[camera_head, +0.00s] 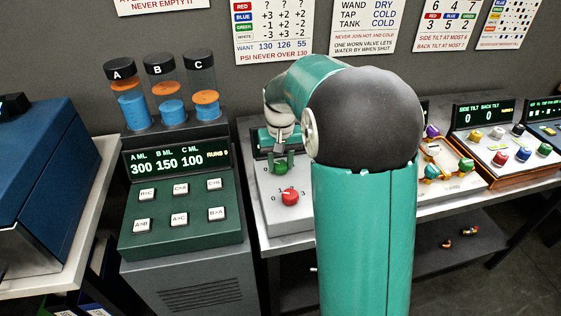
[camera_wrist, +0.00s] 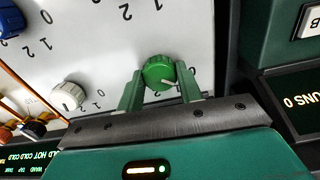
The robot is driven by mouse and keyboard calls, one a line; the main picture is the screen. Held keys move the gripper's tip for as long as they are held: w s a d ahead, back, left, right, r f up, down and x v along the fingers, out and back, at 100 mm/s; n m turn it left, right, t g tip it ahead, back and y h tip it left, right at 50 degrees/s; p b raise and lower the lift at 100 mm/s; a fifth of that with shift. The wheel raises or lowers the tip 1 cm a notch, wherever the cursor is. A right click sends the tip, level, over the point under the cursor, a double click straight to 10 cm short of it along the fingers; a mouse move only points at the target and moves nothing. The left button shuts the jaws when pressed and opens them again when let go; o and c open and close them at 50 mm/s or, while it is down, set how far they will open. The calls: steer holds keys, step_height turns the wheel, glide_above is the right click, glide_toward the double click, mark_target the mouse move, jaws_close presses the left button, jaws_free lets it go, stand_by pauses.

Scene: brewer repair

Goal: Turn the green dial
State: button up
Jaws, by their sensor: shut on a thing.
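The green dial (camera_wrist: 158,73) sits on a pale grey panel (camera_wrist: 100,40) with numbers printed around it. In the wrist view my gripper (camera_wrist: 160,82) has one finger on each side of the dial and is shut on it. The dial's white pointer line points to the lower right in that view, toward a 0. In the head view the green dial (camera_head: 281,168) shows just below my gripper (camera_head: 281,158), and my arm hides much of the panel to the right.
On the same panel are a red dial (camera_head: 290,197), a white dial (camera_wrist: 66,95) and a blue dial (camera_wrist: 10,20). A dark green button console (camera_head: 183,210) with several tubes on top stands close on the left. Charts hang on the wall behind.

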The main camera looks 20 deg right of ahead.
mark_target(280, 164)
steer(key=shift+r+n, duration=0.1)
steer(key=shift+n, duration=1.2)
steer(key=o, duration=1)
step_height(280, 164, up, 14)
steer(key=shift+f, duration=0.1)
